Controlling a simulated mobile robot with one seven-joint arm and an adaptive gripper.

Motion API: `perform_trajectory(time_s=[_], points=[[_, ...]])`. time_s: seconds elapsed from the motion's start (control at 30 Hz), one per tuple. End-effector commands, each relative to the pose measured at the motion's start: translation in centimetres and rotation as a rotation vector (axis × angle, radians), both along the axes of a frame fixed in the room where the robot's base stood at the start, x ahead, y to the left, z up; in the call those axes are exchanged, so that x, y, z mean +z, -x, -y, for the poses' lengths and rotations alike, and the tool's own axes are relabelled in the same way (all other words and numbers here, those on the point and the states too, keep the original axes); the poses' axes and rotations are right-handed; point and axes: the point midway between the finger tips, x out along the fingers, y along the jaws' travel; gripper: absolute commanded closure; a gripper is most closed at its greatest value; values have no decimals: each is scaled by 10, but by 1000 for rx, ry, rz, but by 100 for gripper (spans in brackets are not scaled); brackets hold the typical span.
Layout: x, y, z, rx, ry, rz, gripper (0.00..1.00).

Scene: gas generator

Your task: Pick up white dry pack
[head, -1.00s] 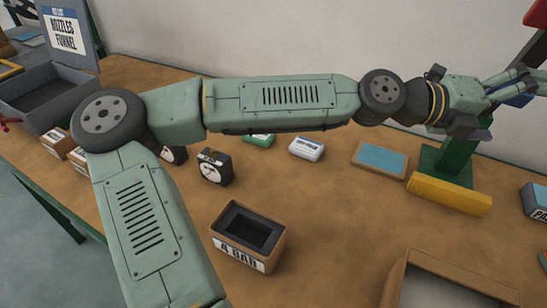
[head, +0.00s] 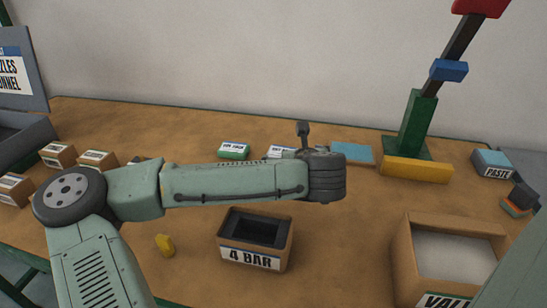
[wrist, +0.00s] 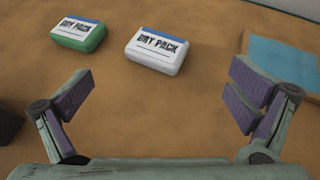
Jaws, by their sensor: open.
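The white dry pack (wrist: 157,49) lies on the table in the wrist view, with a blue stripe and "DRY PACK" on its top. In the head view the white dry pack (head: 281,152) is partly hidden behind my arm. My gripper (wrist: 165,95) is open and empty, its fingers spread wide on either side below the pack in the picture, not touching it. In the head view my fingers are hidden behind my wrist.
A green pack (wrist: 79,34) lies just left of the white one; it also shows in the head view (head: 234,151). A blue-topped pad (head: 353,152) lies to the right. A "4 BAR" box (head: 251,257), a yellow bar (head: 416,170) and a green stand (head: 414,125) are nearby.

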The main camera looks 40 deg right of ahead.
Motion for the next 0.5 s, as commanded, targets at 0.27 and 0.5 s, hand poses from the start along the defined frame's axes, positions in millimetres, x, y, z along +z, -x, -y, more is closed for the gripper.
perform_trajectory(time_s=[0.27, 0.5], points=[[-17, -30, 15, 0, 3, 1, 0], [-27, -52, 21, 3, 4, 0, 0]])
